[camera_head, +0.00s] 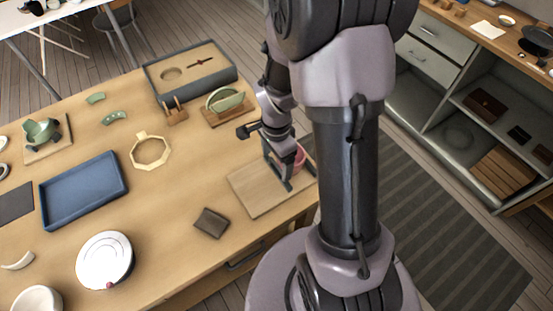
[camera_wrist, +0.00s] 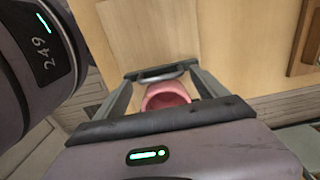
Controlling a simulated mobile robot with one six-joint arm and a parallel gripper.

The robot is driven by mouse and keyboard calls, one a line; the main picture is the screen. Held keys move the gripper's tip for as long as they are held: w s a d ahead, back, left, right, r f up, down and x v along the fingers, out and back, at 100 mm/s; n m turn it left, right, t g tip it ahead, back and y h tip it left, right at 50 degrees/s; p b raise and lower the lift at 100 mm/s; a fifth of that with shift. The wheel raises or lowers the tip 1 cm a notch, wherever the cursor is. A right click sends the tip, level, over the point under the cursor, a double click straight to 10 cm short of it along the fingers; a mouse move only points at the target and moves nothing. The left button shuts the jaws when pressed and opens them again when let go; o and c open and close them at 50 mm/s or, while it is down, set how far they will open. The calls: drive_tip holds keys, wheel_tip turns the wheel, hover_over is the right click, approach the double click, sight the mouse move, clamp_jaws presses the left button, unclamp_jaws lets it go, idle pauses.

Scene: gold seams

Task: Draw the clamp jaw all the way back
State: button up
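My gripper (camera_wrist: 160,75) points down over a light wooden board (camera_head: 262,192) near the table's right edge. A pink rounded cup-like piece (camera_wrist: 165,94) is between the fingers, partly hidden by the gripper body. It also shows in the head view (camera_head: 300,157), behind the dark uprights. At the far left a green bowl (camera_head: 40,131) sits among dark grey supports on another board.
A blue tray (camera_head: 84,190), a gold octagonal ring (camera_head: 150,151) and a dark square (camera_head: 211,223) lie to the left. A green piece in a wooden stand (camera_head: 224,99) and a grey-sided box (camera_head: 190,72) stand behind. My column hides much on the right.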

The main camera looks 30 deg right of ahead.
clamp_jaws()
drive_tip(key=a+b, duration=0.1)
drive_tip(key=a, duration=0.4)
drive_tip(key=a+b, duration=0.1)
drive_tip(key=a, duration=0.5)
drive_tip(key=shift+s+a+b, duration=0.2)
drive_tip(key=shift+a+b, duration=0.05)
drive_tip(key=shift+b, duration=0.05)
drive_tip(key=shift+o, duration=0.2)
unclamp_jaws()
drive_tip(key=o, duration=0.3)
drive_tip(key=shift+a, duration=0.2)
drive_tip(key=shift+o, duration=0.2)
drive_tip(key=shift+d, duration=0.1)
